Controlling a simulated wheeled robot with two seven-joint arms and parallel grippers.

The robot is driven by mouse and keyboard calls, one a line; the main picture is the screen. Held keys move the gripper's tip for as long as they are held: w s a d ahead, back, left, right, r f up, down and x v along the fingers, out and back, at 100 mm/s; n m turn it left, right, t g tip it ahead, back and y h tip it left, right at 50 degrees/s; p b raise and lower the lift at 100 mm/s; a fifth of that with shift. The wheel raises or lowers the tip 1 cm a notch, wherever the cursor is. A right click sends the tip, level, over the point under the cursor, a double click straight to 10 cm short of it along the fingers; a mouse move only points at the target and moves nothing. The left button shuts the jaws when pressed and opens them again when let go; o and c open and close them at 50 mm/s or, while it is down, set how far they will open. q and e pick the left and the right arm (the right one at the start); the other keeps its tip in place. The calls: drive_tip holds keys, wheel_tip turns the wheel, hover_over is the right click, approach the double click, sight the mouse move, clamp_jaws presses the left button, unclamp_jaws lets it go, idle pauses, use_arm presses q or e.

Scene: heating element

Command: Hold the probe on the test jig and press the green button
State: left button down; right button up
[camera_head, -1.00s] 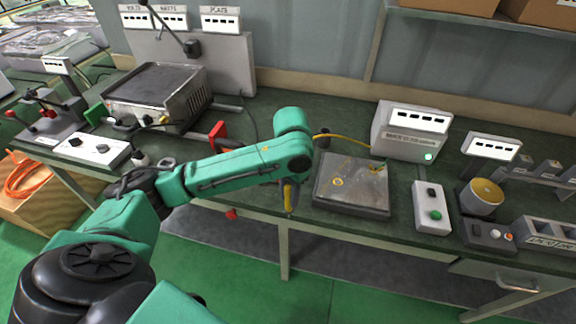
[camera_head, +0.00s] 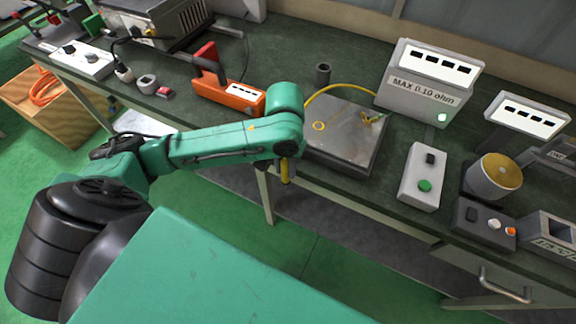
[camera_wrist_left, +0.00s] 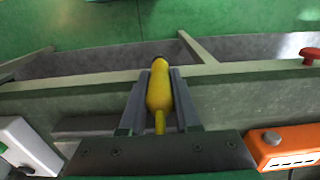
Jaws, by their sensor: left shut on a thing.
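My left gripper (camera_head: 287,172) is shut on the yellow probe (camera_wrist_left: 159,88), which hangs downward between the fingers in the head view. The left wrist view shows the gripper fingers (camera_wrist_left: 160,70) on both sides of it. In the head view they are at the front left of the test jig, a grey metal plate block (camera_head: 342,150) with a yellow ring mark and a clip on top. I cannot tell whether the probe touches the bench edge. The green button (camera_head: 425,185) is on a white box (camera_head: 418,170) right of the jig. My right gripper is not in view.
A meter marked MAX 0.10 ohm (camera_head: 418,100) stands behind the jig, with a lit green lamp. An orange tool (camera_head: 228,92) lies left. A small dark cup (camera_head: 323,73) is behind the jig. A gold-topped cylinder (camera_head: 495,176) and a switch box (camera_head: 484,224) stand right.

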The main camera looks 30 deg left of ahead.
use_arm(q)
drive_tip(key=shift+r, duration=0.15)
drive_tip(key=w+d+r+n, duration=0.3)
drive_tip(key=d+r+n, duration=0.1)
drive_tip(key=d+r, duration=0.95)
drive_tip(key=w+a+r+m, duration=0.5)
drive_tip(key=w+a+m, duration=0.6)
drive_tip(key=w+a, duration=0.15)
drive_tip(key=shift+m, duration=0.3)
drive_tip(key=shift+d+f, duration=0.2)
drive_tip(key=shift+f, duration=0.7)
drive_tip(key=shift+d+f, duration=0.15)
drive_tip(key=shift+f, duration=0.8)
drive_tip(key=shift+d+f, duration=0.2)
drive_tip(key=shift+f, duration=0.7)
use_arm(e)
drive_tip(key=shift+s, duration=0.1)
use_arm(q)
drive_tip(key=shift+s+f, duration=0.1)
drive_tip(key=shift+f, duration=0.6)
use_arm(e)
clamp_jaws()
